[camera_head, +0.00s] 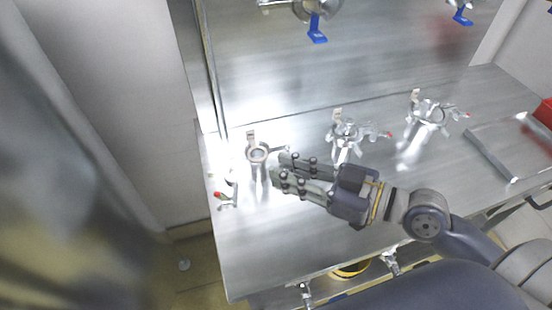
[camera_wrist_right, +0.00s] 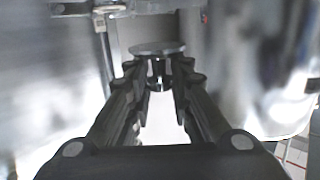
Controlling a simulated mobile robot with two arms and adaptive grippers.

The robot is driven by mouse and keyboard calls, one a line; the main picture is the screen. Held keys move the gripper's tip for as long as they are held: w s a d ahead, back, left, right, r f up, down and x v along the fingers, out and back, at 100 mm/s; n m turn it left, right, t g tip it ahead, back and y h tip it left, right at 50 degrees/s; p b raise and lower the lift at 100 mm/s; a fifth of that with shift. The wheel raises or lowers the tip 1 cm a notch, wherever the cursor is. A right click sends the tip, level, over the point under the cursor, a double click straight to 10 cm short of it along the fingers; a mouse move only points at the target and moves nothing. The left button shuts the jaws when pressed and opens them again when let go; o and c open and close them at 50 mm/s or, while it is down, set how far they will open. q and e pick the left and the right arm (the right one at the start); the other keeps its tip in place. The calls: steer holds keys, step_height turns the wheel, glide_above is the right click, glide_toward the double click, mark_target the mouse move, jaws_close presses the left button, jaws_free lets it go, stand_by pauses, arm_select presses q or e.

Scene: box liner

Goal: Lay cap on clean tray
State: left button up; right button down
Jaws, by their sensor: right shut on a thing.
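In the right wrist view, the gripper (camera_wrist_right: 158,75) is shut on a round, flat metal piece (camera_wrist_right: 158,48), which looks like the cap. It sits at the fingertips, seen nearly edge-on. In the head view I cannot make the cap out apart from the fingers. My left gripper is not in view.
Metal clamp fittings (camera_head: 346,133) and (camera_head: 428,113) stand along the back of the steel table (camera_head: 270,240). A small red-tipped fitting (camera_head: 226,196) is at its left edge. Blue-handled valves (camera_head: 317,29) hang above. A red object (camera_head: 544,112) is at far right. The front-left table area is clear.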

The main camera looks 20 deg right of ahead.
steer(key=shift+s+r+p, duration=0.2)
steer(key=shift+s+p, duration=0.3)
steer(key=shift+p, duration=0.2)
steer(key=shift+s+d+p, duration=0.3)
steer(key=shift+s+p, duration=0.25)
steer(key=shift+s, duration=0.2)
